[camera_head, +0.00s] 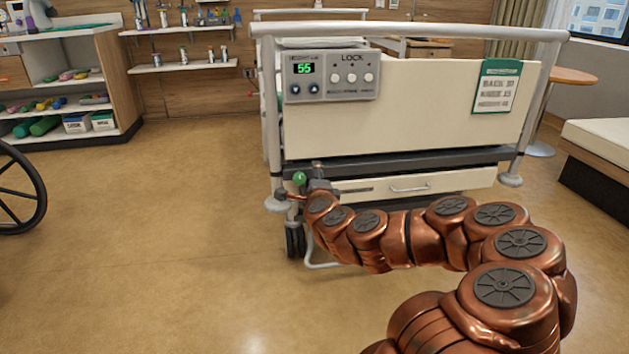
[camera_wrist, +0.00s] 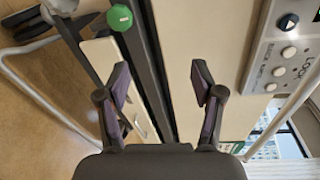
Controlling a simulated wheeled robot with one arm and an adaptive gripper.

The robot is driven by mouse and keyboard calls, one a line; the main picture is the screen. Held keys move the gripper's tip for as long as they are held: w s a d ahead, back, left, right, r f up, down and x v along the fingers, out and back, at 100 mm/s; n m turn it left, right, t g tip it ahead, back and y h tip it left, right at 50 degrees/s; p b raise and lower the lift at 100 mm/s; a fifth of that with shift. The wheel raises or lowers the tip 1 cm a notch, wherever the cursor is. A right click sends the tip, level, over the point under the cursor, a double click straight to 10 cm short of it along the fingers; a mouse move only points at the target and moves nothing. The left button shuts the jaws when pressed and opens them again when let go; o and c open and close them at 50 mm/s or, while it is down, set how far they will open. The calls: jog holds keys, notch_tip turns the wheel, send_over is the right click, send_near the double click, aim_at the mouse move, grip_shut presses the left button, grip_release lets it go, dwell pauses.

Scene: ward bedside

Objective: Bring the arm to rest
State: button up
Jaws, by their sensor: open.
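My copper arm reaches from the lower right of the head view to the foot end of a bed. My gripper (camera_wrist: 160,72) is open in the wrist view, its two dark fingers apart with nothing held between them. Behind the gap are the cream bed panel and a dark rail. A green round knob (camera_head: 299,178) is at the gripper's end of the arm in the head view. In the wrist view the knob (camera_wrist: 120,17) lies beyond the left finger, outside the gap. The gripper is small and partly hidden in the head view.
The bed's footboard (camera_head: 430,110) carries a control panel (camera_head: 331,75) reading 55 and a green-headed card (camera_head: 496,87). A drawer (camera_head: 410,186) sits below. A wheel (camera_head: 18,190) stands at the far left, shelves (camera_head: 75,100) behind it. The floor (camera_head: 160,230) left of the bed is clear.

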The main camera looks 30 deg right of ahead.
jog(key=a+r+n+y+p, duration=0.85)
jog(key=a+r+p, duration=0.3)
jog(key=a, duration=0.45)
jog(key=s+a+r+n+g+y+p, duration=0.25)
jog(key=s+a+r+n+p, duration=0.2)
jog(key=a, duration=0.25)
jog(key=s+a+r+n+g+y+p, duration=0.1)
jog(key=s+a+r+n+g+p, duration=0.25)
jog(key=a+p, duration=0.25)
jog(key=s+d+r+n+g+h+p, duration=0.1)
jog(key=s+r+n+g+p, duration=0.1)
jog(key=s+r+p, duration=0.5)
jog(key=s+d+r+n+g+h+p, duration=0.1)
jog(key=s+r+g+p, duration=0.4)
jog(key=s+p, duration=0.5)
jog(key=s+d+r+n+g+h+p, duration=0.1)
jog(key=s+r+n+p, duration=0.4)
jog(key=s, duration=1.2)
notch_tip(320, 180, up, 5)
jog(key=g+h+p, duration=0.1)
jog(key=g+p, duration=0.1)
jog(key=p, duration=0.1)
jog(key=shift+f+g, duration=0.15)
jog(key=shift+g, duration=0.25)
jog(key=shift+s+d+n, duration=0.1)
jog(key=shift+n, duration=0.15)
